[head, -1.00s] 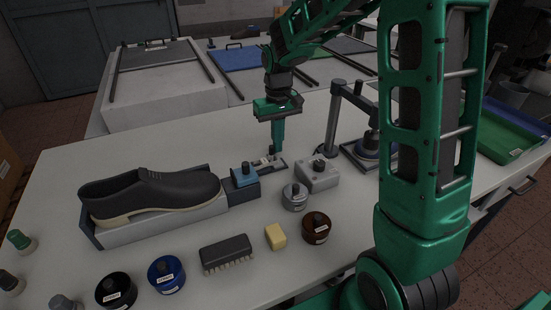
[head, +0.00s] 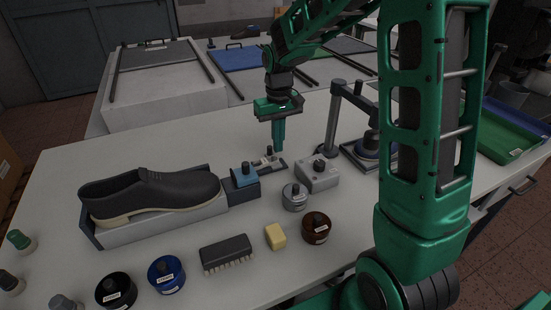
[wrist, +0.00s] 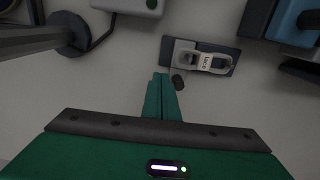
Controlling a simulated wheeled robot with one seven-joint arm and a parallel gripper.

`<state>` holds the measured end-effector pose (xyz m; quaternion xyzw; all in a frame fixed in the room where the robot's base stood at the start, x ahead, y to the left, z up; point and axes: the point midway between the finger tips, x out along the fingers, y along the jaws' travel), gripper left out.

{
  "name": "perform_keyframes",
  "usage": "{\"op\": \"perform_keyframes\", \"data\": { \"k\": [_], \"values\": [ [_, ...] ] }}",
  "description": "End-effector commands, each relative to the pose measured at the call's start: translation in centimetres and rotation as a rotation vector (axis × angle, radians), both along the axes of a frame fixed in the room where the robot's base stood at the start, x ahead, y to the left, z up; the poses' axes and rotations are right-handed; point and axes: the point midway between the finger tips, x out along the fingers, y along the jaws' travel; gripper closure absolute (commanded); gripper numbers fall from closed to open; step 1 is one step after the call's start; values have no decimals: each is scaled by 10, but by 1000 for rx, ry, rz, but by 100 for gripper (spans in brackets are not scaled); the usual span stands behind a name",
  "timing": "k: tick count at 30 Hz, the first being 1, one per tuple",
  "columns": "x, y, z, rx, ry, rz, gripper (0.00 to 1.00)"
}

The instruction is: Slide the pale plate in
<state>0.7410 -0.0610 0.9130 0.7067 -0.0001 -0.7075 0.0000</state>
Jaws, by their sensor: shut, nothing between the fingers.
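A small latch (head: 267,161) stands on the bench right of the blue-topped block. It has a dark base and a black upright knob (head: 269,150). In the wrist view a pale grey plate (wrist: 184,53) lies on the dark base (wrist: 232,57), with a pale piece labelled LOCK (wrist: 206,61) over it. I cannot tell for sure which pale part is the plate named. My gripper (head: 279,150) points down just beside the latch, shut and empty.
A black shoe (head: 150,192) rests on a pale holder at left, against the blue-topped block (head: 243,178). A grey box with a knob (head: 318,175) stands close right of the latch. Jars, a brush (head: 227,254) and a yellow block (head: 275,236) fill the front.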

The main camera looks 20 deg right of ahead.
Motion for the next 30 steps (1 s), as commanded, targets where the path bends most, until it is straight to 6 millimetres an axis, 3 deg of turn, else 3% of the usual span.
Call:
{"op": "perform_keyframes", "data": {
  "k": [5,30],
  "values": [
    [0,-1,5,0,-1,0,100],
    [1,-1,75,0,-2,0,100]
  ]
}}
